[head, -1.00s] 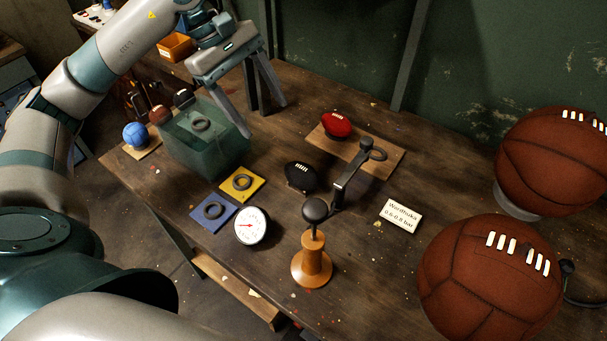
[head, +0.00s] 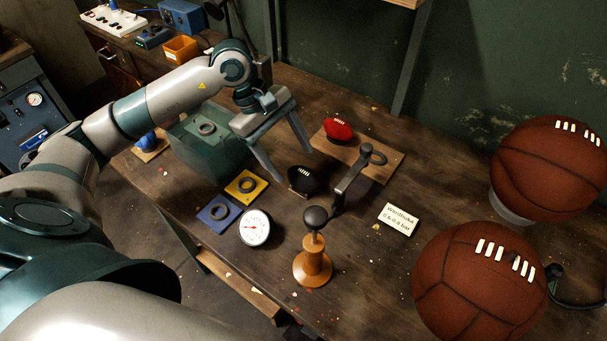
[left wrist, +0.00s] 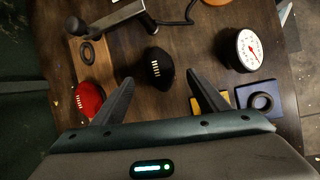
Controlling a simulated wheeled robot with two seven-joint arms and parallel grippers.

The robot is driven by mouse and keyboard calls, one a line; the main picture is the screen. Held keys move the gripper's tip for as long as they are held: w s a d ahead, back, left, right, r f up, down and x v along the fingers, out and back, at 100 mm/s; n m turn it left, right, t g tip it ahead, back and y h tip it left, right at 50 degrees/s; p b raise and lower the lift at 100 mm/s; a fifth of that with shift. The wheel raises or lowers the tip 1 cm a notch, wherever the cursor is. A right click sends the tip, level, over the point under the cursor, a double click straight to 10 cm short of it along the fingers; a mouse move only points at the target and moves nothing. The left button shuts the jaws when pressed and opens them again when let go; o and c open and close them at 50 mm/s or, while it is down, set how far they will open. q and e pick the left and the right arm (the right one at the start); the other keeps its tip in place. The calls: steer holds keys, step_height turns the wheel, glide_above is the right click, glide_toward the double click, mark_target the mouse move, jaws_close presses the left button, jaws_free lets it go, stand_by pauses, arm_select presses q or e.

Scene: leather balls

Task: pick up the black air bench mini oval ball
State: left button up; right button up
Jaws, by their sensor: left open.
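The black mini oval ball (head: 303,179) with white lacing lies on the wooden bench in the head view. It also shows in the left wrist view (left wrist: 154,68), just beyond the fingertips and between their lines. My left gripper (head: 294,165) is open and empty, with its fingers pointing down around the near side of the ball; in the head view one fingertip lies left of the ball and the other behind it. In the left wrist view the gripper (left wrist: 160,75) has its fingers spread wide, and no contact with the ball is visible. My right gripper is not in view.
A red mini ball (head: 339,130) sits on a wooden board (head: 385,165) behind. A metal lever arm (head: 349,184) and a wooden-based pump (head: 313,262) stand right of the black ball. A gauge (head: 255,228), yellow and blue pads, a green bin (head: 190,150) and two large brown balls surround it.

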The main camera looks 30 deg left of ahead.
mark_target(298, 170)
arm_select(q)
steer(key=shift+d+f, duration=0.2)
steer(key=shift+f, duration=0.15)
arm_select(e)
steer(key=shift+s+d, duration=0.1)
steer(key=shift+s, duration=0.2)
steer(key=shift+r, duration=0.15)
arm_select(q)
steer(key=shift+w+d+f+p, duration=0.1)
steer(key=shift+d+f+p, duration=0.15)
steer(key=shift+f+p, duration=0.25)
steer(key=p+x, duration=0.2)
steer(key=x, duration=0.1)
steer(key=shift+f, duration=0.3)
steer(key=shift+d+f, duration=0.1)
steer(key=shift+f, duration=0.15)
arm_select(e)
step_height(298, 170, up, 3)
arm_select(q)
steer(key=shift+w, duration=0.1)
steer(key=c, duration=1.2)
